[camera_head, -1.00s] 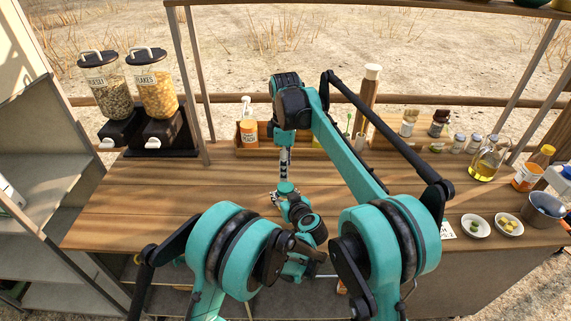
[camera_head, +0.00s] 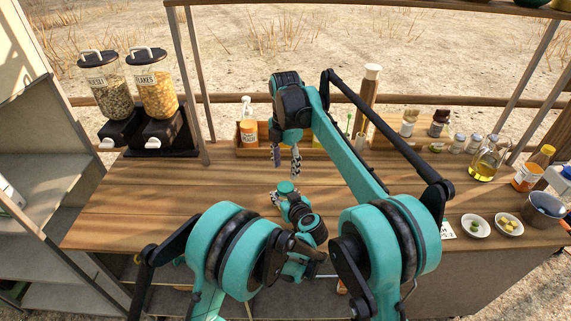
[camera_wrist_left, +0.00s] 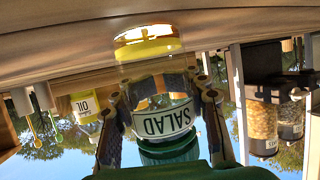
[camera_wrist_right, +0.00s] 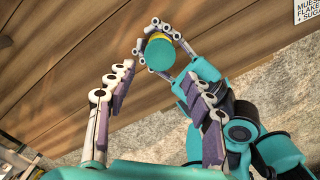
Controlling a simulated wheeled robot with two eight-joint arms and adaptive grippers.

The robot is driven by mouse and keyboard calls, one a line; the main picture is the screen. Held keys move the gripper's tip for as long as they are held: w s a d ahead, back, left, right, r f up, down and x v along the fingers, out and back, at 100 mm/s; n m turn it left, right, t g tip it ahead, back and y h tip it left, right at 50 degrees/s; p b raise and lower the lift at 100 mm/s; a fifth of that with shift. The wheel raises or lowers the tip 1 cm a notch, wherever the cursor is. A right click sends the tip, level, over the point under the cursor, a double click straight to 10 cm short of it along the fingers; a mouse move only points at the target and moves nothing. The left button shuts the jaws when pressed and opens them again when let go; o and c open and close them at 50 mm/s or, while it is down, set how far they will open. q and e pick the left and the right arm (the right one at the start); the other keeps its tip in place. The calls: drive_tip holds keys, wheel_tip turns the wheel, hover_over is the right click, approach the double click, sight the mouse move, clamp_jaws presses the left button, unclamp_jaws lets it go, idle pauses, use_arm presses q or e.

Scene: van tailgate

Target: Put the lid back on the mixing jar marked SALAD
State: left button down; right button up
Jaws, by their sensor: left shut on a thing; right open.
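The mixing jar marked SALAD (camera_wrist_left: 163,122) shows upside down in the left wrist view, clear with yellow contents. My left gripper (camera_wrist_left: 158,95) is shut around its sides. In the head view the jar is mostly hidden by my arm. A teal lid (camera_wrist_right: 159,54) is at the jar's mouth in the right wrist view; it also shows in the head view (camera_head: 286,187). It looks seated, but I cannot tell whether it is fully tight. My right gripper (camera_head: 286,165) is open and empty just above the lid, fingers apart and not touching it.
Two cereal dispensers (camera_head: 157,96) stand at the back left. A wooden rack (camera_head: 247,151) with bottles is at the back. Spice jars (camera_head: 459,143), an oil jug (camera_head: 484,163) and small bowls (camera_head: 475,226) are at the right. The left counter is clear.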

sight(286, 187)
wheel_tip(286, 187, down, 8)
drive_tip(key=shift+r, duration=0.15)
idle(0.4)
